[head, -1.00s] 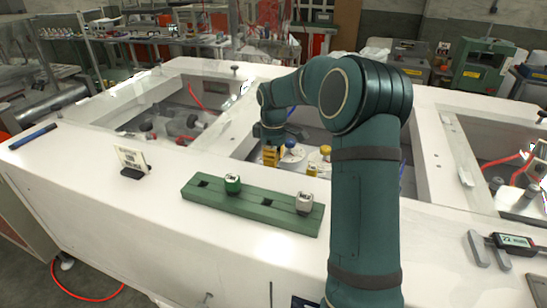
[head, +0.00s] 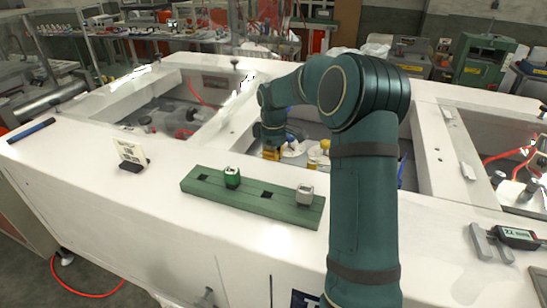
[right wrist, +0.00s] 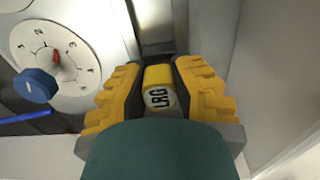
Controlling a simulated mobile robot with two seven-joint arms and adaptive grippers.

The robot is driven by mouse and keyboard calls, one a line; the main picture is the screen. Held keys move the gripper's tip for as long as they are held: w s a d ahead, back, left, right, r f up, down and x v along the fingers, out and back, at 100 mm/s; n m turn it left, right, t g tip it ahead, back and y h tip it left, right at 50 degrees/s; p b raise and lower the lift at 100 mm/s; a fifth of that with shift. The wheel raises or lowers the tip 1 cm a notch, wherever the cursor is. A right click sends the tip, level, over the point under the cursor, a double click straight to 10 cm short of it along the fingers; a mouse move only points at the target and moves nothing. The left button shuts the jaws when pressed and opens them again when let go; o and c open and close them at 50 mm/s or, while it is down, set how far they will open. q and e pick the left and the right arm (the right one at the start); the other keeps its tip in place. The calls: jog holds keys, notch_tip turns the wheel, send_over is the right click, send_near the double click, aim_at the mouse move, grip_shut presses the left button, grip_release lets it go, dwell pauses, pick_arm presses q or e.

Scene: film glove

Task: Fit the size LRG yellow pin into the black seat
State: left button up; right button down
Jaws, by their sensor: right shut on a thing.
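In the right wrist view, my right gripper (right wrist: 160,88) has its ridged yellow fingers closed on the yellow pin (right wrist: 158,76), whose pale end reads LRG. In the head view, my right gripper (head: 271,153) is down inside the middle recess, partly hidden by my arm; the held pin is not clear there. A green board (head: 215,193) lies on the white counter with two dark square openings, a left one (head: 203,177) and a middle one (head: 267,195). I cannot tell whether one is the black seat. My left gripper is not in view.
A green piece (head: 232,177) and a grey-white piece (head: 305,194) stand on the board. A label card (head: 131,153) stands left. A white dial (right wrist: 62,58) with a blue knob (right wrist: 36,85) is beside the gripper. Other yellow pieces (head: 325,145) are in the recess. A caliper (head: 515,237) lies right.

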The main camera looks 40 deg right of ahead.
jog(key=c, duration=0.8)
grip_release()
jog(key=shift+f, duration=0.1)
jog(key=shift+c, duration=0.2)
notch_tip(320, 180, up, 12)
jog(key=shift+r, duration=0.1)
